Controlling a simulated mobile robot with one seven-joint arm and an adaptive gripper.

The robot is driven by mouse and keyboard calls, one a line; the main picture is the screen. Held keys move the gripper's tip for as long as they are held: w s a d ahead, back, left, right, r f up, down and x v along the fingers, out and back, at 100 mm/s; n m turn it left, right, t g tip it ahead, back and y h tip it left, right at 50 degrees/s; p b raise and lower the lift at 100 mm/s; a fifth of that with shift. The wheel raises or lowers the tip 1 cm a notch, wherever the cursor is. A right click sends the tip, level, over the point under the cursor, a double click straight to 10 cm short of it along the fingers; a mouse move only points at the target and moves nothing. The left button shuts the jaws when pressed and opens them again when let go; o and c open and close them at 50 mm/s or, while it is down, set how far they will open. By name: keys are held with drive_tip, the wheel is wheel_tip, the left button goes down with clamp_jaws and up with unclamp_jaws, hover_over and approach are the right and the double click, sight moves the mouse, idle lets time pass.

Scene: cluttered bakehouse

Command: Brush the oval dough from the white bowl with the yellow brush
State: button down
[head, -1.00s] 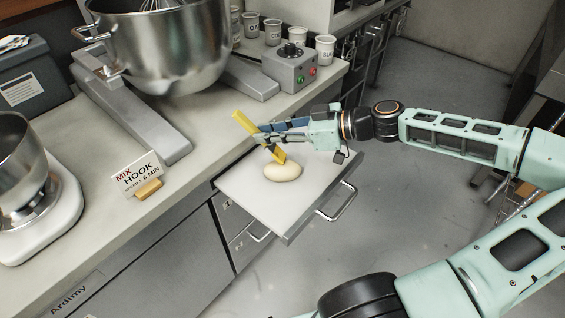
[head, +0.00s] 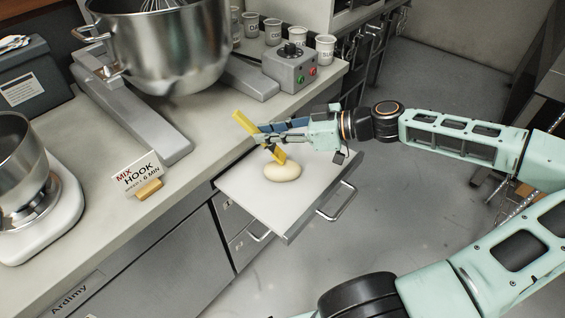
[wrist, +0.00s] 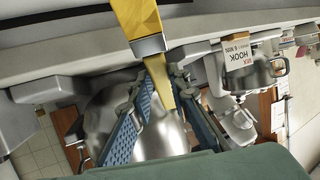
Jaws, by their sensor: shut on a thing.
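The yellow brush (head: 243,122) is in my gripper (head: 268,133), which is shut on it. Its handle points up and to the left, and its head hangs down just above or against the dough; I cannot tell whether they touch. In the wrist view the brush (wrist: 138,20) runs between the two blue-padded fingers of my gripper (wrist: 158,85). The pale oval dough (head: 282,173) lies on the light pull-out board (head: 262,205). The dough does not show in the wrist view. I see no white bowl that I can name with certainty.
A large steel mixer bowl (head: 160,50) stands at the back of the counter. A smaller steel bowl (head: 22,160) on a white base is at the left. A HOOK sign (head: 138,173), a grey control box (head: 291,70) and several white cups (head: 325,49) stand on the counter.

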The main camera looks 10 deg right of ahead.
drive_tip(key=shift+s+a, duration=0.45)
drive_tip(key=shift+s, duration=0.4)
drive_tip(key=shift+r+p, duration=2.5)
drive_tip(key=shift+r, duration=0.5)
